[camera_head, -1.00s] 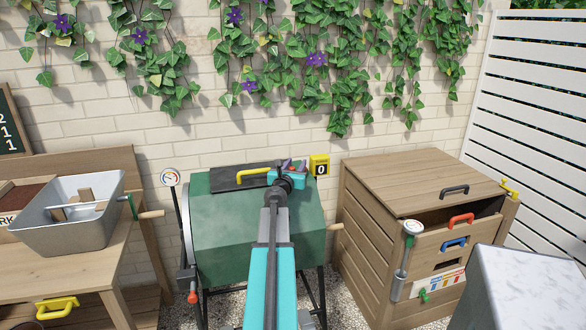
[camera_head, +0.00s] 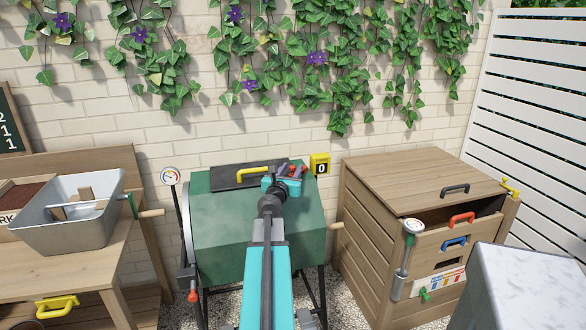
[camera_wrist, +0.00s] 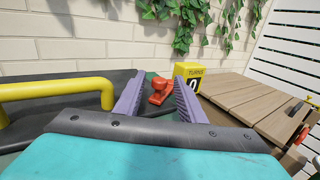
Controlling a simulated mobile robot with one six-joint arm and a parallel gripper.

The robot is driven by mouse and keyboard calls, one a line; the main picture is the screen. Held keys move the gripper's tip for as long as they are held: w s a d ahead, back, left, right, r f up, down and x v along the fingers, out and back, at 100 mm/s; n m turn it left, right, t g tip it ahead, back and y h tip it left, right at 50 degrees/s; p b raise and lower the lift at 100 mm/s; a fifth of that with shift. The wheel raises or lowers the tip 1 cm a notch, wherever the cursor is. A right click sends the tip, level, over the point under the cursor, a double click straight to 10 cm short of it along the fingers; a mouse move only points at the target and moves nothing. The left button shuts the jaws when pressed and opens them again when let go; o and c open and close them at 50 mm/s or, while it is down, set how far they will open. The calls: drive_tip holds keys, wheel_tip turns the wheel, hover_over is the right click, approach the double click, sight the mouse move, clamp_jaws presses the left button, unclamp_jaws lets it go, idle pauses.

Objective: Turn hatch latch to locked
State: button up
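The hatch latch (camera_wrist: 158,97) is a small red piece on top of the green drum (camera_head: 235,222), near the right end of its dark hatch (camera_head: 226,179). In the wrist view it shows between and beyond the two purple fingers of my gripper (camera_wrist: 161,82). The fingers are apart, with space on both sides of the latch, and hold nothing. In the head view my gripper (camera_head: 291,170) is over the hatch's right end and partly covers the latch. I cannot tell which setting the latch is in.
A yellow hatch handle (camera_wrist: 60,90) is close to the left of my gripper. A yellow turns counter (camera_wrist: 190,73) reading 0 stands just beyond the latch. A wooden bin (camera_head: 400,183) stands right, a bench with a metal tub (camera_head: 70,235) left.

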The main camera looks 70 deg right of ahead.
drive_tip(key=a, duration=0.5)
drive_tip(key=shift+s+a, duration=0.35)
drive_tip(key=shift+s+a+b, duration=0.15)
drive_tip(key=shift+a+b, duration=1.05)
drive_tip(key=shift+b, duration=0.95)
